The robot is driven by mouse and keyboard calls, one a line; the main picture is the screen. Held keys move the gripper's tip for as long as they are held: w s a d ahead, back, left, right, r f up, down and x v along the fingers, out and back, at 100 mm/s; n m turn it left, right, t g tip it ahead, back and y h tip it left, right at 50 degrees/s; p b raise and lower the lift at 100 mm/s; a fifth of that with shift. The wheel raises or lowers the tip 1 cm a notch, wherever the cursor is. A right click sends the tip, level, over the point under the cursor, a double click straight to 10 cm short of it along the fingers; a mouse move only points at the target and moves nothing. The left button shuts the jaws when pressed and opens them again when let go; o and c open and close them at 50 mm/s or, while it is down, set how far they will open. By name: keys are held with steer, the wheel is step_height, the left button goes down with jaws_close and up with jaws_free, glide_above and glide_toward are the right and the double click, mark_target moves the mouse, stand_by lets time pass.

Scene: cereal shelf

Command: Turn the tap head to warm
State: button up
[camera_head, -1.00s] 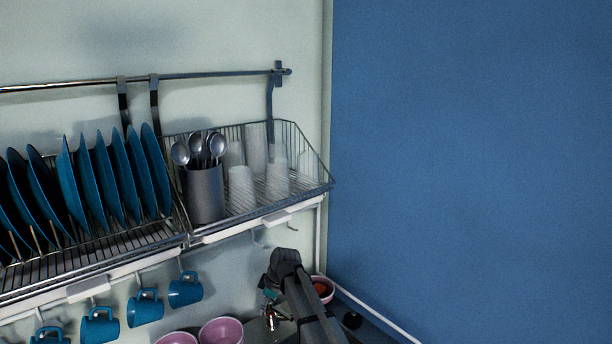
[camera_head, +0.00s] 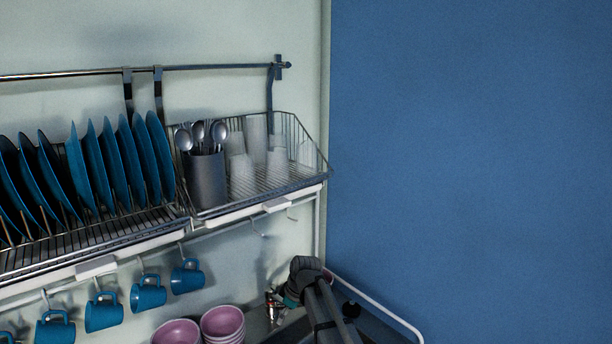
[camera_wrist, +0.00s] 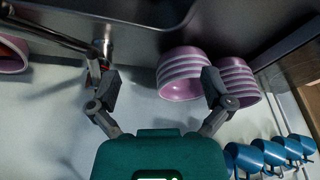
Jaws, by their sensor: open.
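The metal tap shows in the wrist view, with its long spout (camera_wrist: 48,34) reaching to the upper left and its upright body and head (camera_wrist: 104,46) at the upper left centre. A small part of the tap (camera_head: 271,303) shows in the head view beside my arm. My gripper (camera_wrist: 160,86) is open and empty. Its left finger is close to the tap body and overlaps its lower part in the picture; I cannot tell whether they touch. The right finger is in front of the pink bowls. Whether the tap head stands at warm or cold cannot be read.
Pink bowls (camera_head: 222,322) are stacked left of the tap. Blue mugs (camera_head: 187,276) hang below a wire dish rack (camera_head: 240,213) holding blue plates (camera_head: 132,160), a cutlery cup (camera_head: 206,180) and clear glasses (camera_head: 243,172). A blue wall (camera_head: 470,150) bounds the right side.

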steer(key=s+d+f+m+h+b, duration=0.1)
steer(key=s+d+f+m+b, duration=0.2)
steer(key=s+d+m, duration=0.3)
steer(key=s+d+f+m+h+b, duration=0.2)
steer(key=s+d+f+m+b, duration=0.2)
steer(key=s+d, duration=0.9)
steer(key=d+f+m, duration=0.2)
steer(key=d, duration=0.2)
steer(key=shift+m+g, duration=0.3)
steer(key=shift+g, duration=0.1)
